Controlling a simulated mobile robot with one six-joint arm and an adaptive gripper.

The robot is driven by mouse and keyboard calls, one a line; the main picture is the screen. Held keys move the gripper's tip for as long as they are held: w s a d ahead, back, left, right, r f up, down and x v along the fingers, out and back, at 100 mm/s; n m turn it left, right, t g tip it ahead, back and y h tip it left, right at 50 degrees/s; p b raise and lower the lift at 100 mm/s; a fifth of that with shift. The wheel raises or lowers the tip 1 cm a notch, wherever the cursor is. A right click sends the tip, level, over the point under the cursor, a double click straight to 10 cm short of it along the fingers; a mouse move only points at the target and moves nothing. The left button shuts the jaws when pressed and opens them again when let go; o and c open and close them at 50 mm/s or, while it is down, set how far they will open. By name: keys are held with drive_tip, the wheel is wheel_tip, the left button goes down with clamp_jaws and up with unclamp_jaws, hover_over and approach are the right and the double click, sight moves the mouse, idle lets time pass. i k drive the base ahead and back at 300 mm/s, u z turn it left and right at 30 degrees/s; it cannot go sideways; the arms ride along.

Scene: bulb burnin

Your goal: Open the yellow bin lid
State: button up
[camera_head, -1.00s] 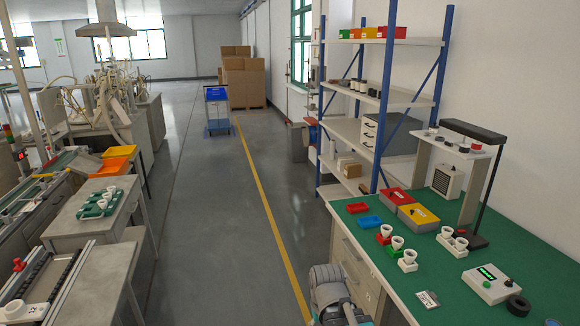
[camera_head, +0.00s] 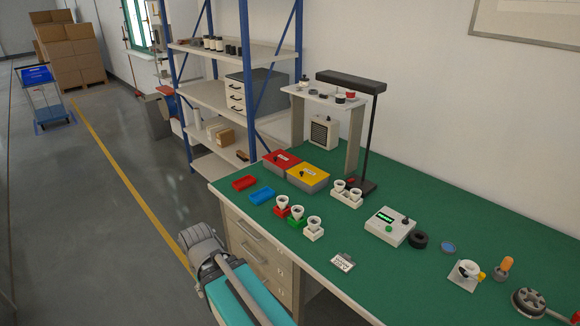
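The yellow bin (camera_head: 309,177) stands near the back left of the green workbench, with a yellow lid lying flat on its grey body. A small dark knob and a pale label show on the lid. The lid looks shut. A bin with a red lid (camera_head: 282,161) stands right beside it on the left. My arm shows at the bottom of the view, in front of the bench's left end, well apart from the bins. My gripper's fingers cannot be made out.
The green bench top (camera_head: 290,236) also holds a red tray (camera_head: 243,183), a blue tray (camera_head: 262,195), several cups in holders, a tester box (camera_head: 390,227) and a black lamp (camera_head: 352,80). A shelf rack (camera_head: 215,90) stands behind the bench.

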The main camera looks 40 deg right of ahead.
sight(309, 174)
drive_tip(key=u, duration=0.05)
drive_tip(key=i, duration=1.15)
drive_tip(key=z, duration=1.65)
